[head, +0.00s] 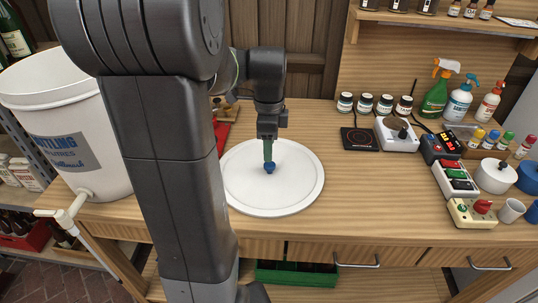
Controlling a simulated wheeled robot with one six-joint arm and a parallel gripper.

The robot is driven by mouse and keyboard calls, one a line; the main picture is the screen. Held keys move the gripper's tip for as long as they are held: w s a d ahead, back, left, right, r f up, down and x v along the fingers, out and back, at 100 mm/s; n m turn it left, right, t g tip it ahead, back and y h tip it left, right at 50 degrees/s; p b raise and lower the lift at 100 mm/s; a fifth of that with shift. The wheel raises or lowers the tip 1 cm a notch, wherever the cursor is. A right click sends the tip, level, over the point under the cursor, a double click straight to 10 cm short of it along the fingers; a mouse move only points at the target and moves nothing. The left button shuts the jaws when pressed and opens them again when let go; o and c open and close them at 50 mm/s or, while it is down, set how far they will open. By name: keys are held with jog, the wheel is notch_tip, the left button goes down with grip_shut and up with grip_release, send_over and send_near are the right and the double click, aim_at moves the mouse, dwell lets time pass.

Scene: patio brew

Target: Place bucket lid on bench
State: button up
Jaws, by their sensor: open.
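The white round bucket lid (300,190) lies flat on the wooden bench (350,222), right of the white bucket. A small blue piece (269,168) shows at the lid's middle. My gripper (268,150) points down just above the lid's middle, at a green upright piece over the blue one. It is open, with no clear grasp on the lid. My arm hides part of the lid's left edge and the bench behind it. The white bucket (60,105), with a blue label and a tap, stands open at the left.
Several small jars (365,102) and spray bottles (458,103) stand at the back right. A stirrer plate (397,134), a dark scale (360,139) and power strips (456,179) are right of the lid. The bench front between lid and strips is clear.

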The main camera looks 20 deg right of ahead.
aim_at(269, 164)
notch_tip(269, 164, up, 6)
jog(key=shift+r, duration=0.2)
